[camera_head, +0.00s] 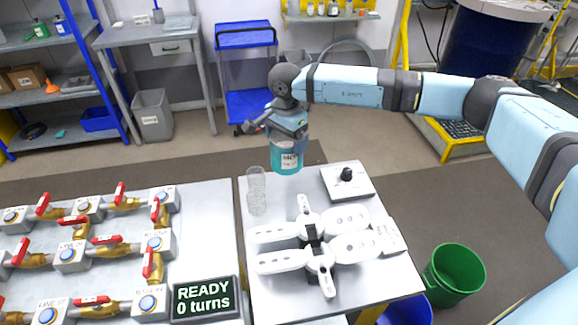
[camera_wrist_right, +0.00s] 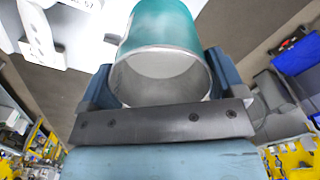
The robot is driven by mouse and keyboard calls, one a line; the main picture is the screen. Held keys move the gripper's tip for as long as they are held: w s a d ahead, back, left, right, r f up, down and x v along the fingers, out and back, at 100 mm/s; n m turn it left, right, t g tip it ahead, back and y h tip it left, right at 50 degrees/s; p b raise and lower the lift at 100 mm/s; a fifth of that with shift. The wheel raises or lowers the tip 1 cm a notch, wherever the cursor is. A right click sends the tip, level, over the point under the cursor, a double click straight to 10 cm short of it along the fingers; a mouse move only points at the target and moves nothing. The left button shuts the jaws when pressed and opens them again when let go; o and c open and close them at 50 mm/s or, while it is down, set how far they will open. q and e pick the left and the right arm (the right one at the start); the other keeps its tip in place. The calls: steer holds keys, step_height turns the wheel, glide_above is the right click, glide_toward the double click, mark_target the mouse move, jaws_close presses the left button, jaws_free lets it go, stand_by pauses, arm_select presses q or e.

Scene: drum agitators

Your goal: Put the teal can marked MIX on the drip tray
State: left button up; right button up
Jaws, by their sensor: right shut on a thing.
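My right gripper (camera_head: 286,124) is shut on the teal can (camera_head: 287,162). The can hangs upright below it, with a white label whose text is hard to read. In the head view it appears just beyond the back edge of the white-topped table (camera_head: 265,292), apart from the tabletop. In the right wrist view the can (camera_wrist_right: 160,38) sits between both fingers of the gripper (camera_wrist_right: 160,82), with its grey round end towards the camera. I cannot identify the drip tray with certainty; a yellow-framed tray with a dark grate (camera_head: 458,129) stands on the floor at right. My left gripper is not in view.
Clear glass-like cylinders (camera_head: 257,190) stand at the table's back left. A box with a black knob (camera_head: 347,180) and white paddle-shaped devices (camera_head: 315,240) take up much of the table. A valve panel (camera_head: 205,215) is at left, a green bin (camera_head: 453,275) at right.

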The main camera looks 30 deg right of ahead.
mark_target(286, 167)
step_height(286, 167, down, 10)
steer(key=shift+r+p, duration=0.1)
steer(key=shift+p, duration=0.55)
steer(key=o, duration=0.8)
steer(key=shift+o, duration=0.2)
